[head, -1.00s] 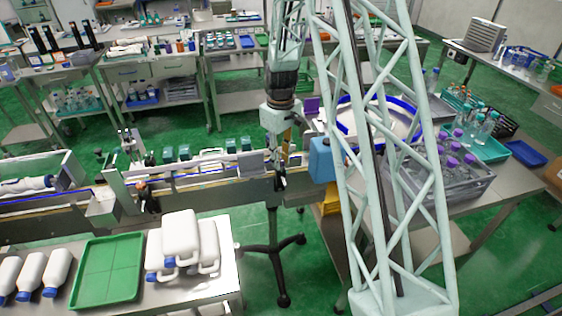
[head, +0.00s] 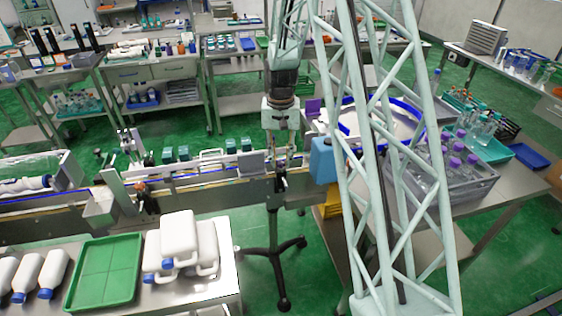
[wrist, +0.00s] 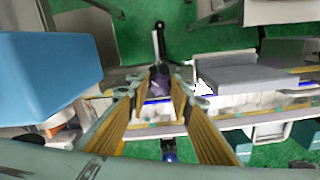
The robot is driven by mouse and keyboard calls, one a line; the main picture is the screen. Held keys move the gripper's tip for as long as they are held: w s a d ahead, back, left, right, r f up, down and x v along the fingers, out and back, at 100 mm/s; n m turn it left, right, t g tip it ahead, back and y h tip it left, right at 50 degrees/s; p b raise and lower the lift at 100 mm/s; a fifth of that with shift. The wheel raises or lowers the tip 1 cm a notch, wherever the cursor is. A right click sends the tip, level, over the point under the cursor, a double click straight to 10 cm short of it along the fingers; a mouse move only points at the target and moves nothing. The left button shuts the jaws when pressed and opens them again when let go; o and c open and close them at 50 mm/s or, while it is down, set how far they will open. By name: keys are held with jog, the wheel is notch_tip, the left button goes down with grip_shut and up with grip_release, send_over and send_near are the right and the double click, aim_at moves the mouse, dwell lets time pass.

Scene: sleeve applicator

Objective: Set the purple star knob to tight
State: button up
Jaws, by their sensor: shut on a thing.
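The purple star knob (wrist: 160,79) shows dark purple between my fingertips in the wrist view, partly hidden by them. My gripper (wrist: 161,88) reaches down over the conveyor, its two yellow-lined fingers on either side of the knob and shut on it. In the head view my gripper (head: 281,160) points down at the right part of the conveyor (head: 220,183). There the knob is too small and covered to make out, and I cannot read its setting in either view.
A blue box (head: 322,160) stands close to the right of my gripper, and it fills the left of the wrist view (wrist: 45,75). A grey block (head: 251,163) sits close on the left. White bottles (head: 180,240) and a green tray (head: 105,272) lie on the front table.

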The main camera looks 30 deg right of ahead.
aim_at(280, 163)
jog(key=m, duration=0.5)
jog(key=shift+w+b, duration=0.1)
jog(key=shift+b, duration=0.25)
jog(key=shift+w+m, duration=0.1)
jog(key=shift+m, duration=2.3)
jog(key=o, duration=0.8)
jog(key=shift+a, duration=0.1)
jog(key=shift+o, duration=0.2)
jog(key=shift+r, duration=0.1)
notch_tip(280, 163, up, 12)
